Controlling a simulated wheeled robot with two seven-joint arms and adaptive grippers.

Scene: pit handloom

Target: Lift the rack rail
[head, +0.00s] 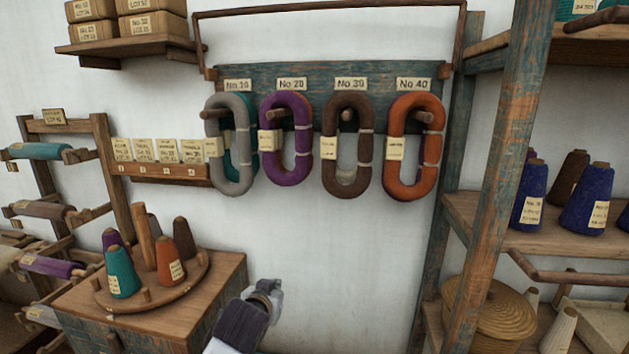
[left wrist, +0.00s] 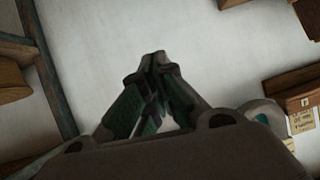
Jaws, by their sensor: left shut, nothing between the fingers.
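The rack rail (head: 330,8) is a thin dark brown bar above the blue-green peg board (head: 330,70). Its side arms run down to the two ends of the board. It stands above the hanging skeins, clear of their fronts. My left gripper (head: 272,292) is at the bottom of the head view, well below the rail and the skeins, right of the small wooden cabinet. It is shut and empty; its closed fingertips (left wrist: 156,62) show against pale wall in the left wrist view. My right gripper is not in view.
Grey (head: 231,188), purple (head: 287,178), brown (head: 347,185) and orange (head: 412,188) skeins hang on pegs. A round tray of cones (head: 150,292) tops the cabinet at left. A post (head: 495,180) and shelves stand at right. The wall below the skeins is clear.

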